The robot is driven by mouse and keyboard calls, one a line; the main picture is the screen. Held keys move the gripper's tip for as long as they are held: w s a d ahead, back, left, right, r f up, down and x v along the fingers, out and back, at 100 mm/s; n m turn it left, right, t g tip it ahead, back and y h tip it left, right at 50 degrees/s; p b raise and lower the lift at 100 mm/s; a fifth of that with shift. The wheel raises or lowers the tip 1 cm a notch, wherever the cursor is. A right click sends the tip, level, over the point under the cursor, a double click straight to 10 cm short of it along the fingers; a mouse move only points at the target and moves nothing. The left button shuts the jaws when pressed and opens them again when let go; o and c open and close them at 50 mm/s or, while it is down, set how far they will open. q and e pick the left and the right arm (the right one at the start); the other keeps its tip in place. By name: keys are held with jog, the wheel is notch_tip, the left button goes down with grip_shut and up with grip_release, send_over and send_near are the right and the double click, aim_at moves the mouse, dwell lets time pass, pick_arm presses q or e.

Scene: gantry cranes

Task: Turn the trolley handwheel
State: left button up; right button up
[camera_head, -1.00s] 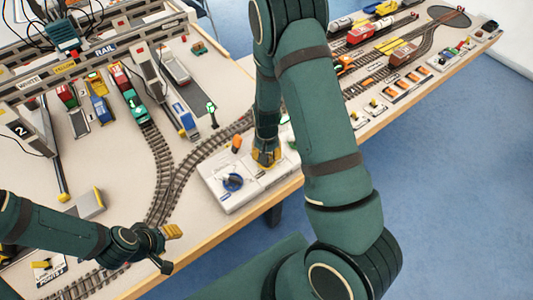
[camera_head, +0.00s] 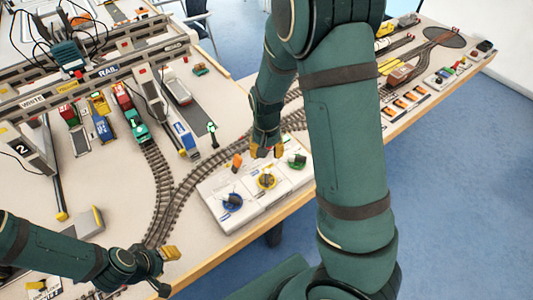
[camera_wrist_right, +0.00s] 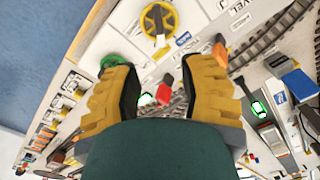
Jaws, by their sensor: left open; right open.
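A white control panel (camera_head: 224,218) at the table's front edge carries three handwheels: blue (camera_head: 232,202), yellow (camera_head: 266,181) and green (camera_head: 297,161). I cannot read which one is labelled trolley. My right gripper (camera_head: 265,151) is at the panel's far side, beyond the yellow wheel and left of the green one. In the right wrist view, the right gripper (camera_wrist_right: 165,82) is open with nothing held. The yellow wheel (camera_wrist_right: 158,20) lies ahead of its fingers; the green wheel (camera_wrist_right: 112,62) is partly hidden by the left finger. My left gripper (camera_head: 168,254) is over the tracks, away from the panel.
An orange lever (camera_head: 236,160) stands near the panel's far edge. Tracks (camera_head: 195,180) curve behind the panel, with a gantry crane (camera_head: 100,68) and wagons (camera_head: 130,117) farther back. A small green-lit signal (camera_head: 212,133) stands behind the panel. My right arm hides part of the table.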

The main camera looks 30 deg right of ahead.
aim_at(267, 176)
pick_arm(q)
jog(key=shift+w+a+r+p, duration=0.1)
jog(key=shift+a+r+p, duration=0.05)
jog(key=shift+r+p, duration=0.8)
pick_arm(e)
jog(key=f, duration=0.8)
jog(key=s+f, duration=0.1)
jog(key=f, duration=0.3)
jog(key=shift+a, duration=0.3)
grip_shut()
